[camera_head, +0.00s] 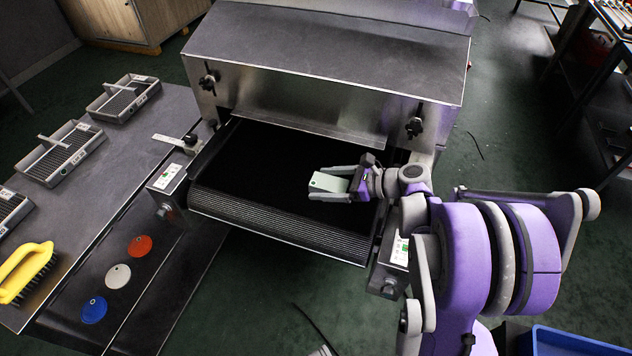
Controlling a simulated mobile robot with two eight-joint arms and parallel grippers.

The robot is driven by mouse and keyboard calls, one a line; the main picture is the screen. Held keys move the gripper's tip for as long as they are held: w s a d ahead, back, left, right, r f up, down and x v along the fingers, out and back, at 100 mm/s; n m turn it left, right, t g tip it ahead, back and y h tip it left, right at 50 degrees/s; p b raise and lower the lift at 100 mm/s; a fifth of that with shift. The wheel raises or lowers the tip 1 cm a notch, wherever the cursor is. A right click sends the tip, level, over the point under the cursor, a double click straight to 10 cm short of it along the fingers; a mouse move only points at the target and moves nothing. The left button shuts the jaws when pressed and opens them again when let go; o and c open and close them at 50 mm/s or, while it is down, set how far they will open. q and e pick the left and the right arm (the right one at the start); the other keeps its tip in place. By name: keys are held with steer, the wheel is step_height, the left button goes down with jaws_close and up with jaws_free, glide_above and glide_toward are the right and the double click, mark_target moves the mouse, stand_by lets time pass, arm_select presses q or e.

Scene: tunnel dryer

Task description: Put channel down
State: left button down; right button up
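The channel (327,183) is a short, pale grey-green piece over the black belt (262,172) of the tunnel dryer. My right gripper (336,184) reaches in from the right, with its fingers on either side of the channel, and looks shut on it. The fingers and wrist hide part of the channel. I cannot tell whether its underside touches the belt.
The dryer's metal hood (330,60) rises behind the belt. The left bench (130,160) holds wire-bottomed trays (62,153) and a yellow brush (25,272). Red, white and blue discs lie on a lower dark shelf (150,295). The belt's left part is clear.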

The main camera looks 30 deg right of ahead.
mark_target(341, 190)
steer(key=v, duration=0.4)
steer(key=shift+s+d, duration=0.1)
steer(key=shift+s, duration=0.1)
stand_by(1.1)
